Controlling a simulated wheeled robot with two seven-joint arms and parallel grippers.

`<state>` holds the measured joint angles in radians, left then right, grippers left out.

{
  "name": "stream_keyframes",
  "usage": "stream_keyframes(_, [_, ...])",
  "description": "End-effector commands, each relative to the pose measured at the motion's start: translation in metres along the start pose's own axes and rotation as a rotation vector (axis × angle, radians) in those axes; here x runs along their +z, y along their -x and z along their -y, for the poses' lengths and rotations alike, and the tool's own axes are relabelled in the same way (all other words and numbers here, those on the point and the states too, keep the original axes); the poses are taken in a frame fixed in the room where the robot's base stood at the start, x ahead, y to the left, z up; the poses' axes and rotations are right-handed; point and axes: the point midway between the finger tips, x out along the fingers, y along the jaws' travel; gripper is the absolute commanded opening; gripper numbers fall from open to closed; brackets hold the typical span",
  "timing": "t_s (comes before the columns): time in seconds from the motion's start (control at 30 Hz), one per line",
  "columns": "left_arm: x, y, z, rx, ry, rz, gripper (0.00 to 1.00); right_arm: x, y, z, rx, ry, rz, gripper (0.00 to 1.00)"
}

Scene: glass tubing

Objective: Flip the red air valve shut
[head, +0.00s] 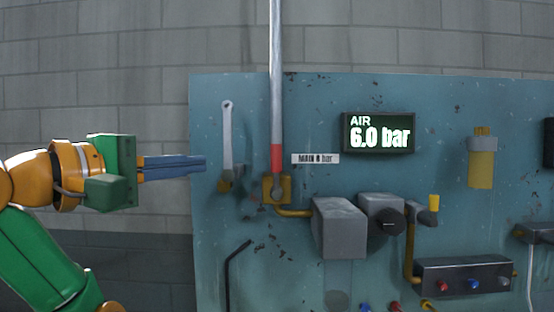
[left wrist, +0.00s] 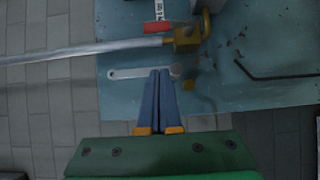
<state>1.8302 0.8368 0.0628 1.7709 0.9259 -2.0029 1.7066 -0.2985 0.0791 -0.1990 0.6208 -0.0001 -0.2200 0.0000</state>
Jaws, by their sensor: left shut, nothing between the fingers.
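The red valve handle (head: 277,158) points up along the grey pipe (head: 276,70), just above the yellow valve body (head: 268,189). In the left wrist view the red handle (left wrist: 153,27) lies parallel to the pipe (left wrist: 90,54), close beside it, near the yellow body (left wrist: 187,40). The dark display (head: 380,133) reads AIR 6.0 bar. My left gripper (head: 205,163) is shut and empty, left of the valve at about the red handle's height, touching nothing that I can see. Its blue fingertips (left wrist: 160,71) show together in the wrist view. My right gripper is in no view.
A pale wrench (head: 227,135) hangs on the teal panel (head: 230,90) between my left gripper and the valve. A label (head: 315,159) sits right of the handle. A grey box (head: 338,228) juts out lower right. A black hex key (head: 231,275) hangs below.

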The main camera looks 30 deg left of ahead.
Motion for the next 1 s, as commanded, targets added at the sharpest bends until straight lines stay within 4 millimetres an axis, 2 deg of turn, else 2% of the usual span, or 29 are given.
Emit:
stream_keyframes(0.23, [0.000, -0.002, -0.001, 0.000, -0.001, 0.001, 0.00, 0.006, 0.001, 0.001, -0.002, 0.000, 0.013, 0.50])
stream_keyframes(0.33, [0.002, -0.012, -0.003, 0.000, -0.002, 0.005, 0.00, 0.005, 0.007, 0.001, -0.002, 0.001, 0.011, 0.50])
stream_keyframes(0.77, [0.000, -0.102, -0.003, -0.007, 0.001, 0.001, 0.00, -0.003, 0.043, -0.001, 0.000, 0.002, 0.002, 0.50])
stream_keyframes(1.0, [0.024, -0.125, -0.002, -0.002, -0.001, 0.001, 0.00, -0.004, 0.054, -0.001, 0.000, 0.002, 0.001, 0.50])
